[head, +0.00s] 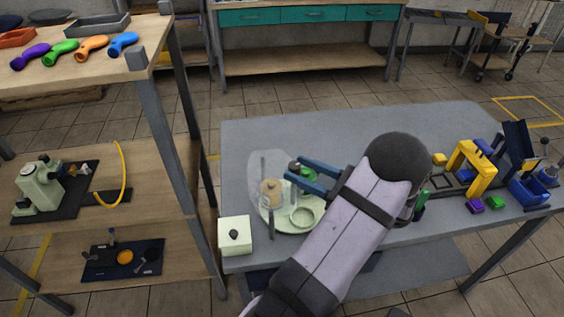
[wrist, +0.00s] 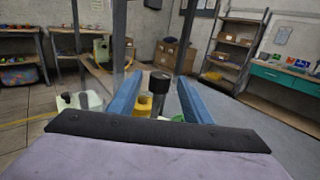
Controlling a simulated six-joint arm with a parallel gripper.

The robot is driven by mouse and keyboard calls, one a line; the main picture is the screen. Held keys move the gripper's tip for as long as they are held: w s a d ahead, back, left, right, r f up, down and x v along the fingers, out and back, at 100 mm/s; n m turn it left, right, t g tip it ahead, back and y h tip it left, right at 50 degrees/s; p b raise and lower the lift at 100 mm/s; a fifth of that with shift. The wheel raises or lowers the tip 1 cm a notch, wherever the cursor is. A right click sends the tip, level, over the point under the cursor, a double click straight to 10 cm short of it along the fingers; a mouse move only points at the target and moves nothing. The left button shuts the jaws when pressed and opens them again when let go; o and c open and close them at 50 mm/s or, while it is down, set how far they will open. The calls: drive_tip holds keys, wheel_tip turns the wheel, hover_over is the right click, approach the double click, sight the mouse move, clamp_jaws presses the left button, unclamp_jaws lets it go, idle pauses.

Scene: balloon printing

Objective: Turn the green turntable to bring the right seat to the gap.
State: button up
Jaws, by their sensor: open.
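The pale green turntable (head: 283,222) sits on the grey table in the head view, left of my arm. It carries a pale ring-shaped seat (head: 302,217) at its front and a tan round piece (head: 270,192) at its left. My gripper (head: 294,169) is open over the turntable's back right side, its blue fingers pointing left. A green piece (head: 309,174) shows between the fingers. In the wrist view a dark-topped post (wrist: 160,82) and a yellow piece (wrist: 143,105) show between the fingers of my gripper (wrist: 158,79). I cannot tell whether the fingers touch anything.
A clear curved shield (head: 256,170) stands at the turntable's back left. A pale box with a black knob (head: 234,235) stands at the table's front left corner. A yellow frame (head: 476,168) and blue parts are at the right. The table's back is clear.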

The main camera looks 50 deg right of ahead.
sight(282, 171)
drive_tip(key=shift+w+a+p, duration=0.15)
drive_tip(key=shift+w+p, duration=0.3)
drive_tip(key=shift+w, duration=1.1)
drive_tip(key=shift+w+a+p, duration=0.1)
drive_tip(key=shift+w+p, duration=0.3)
drive_tip(key=shift+w, duration=1.15)
clamp_jaws()
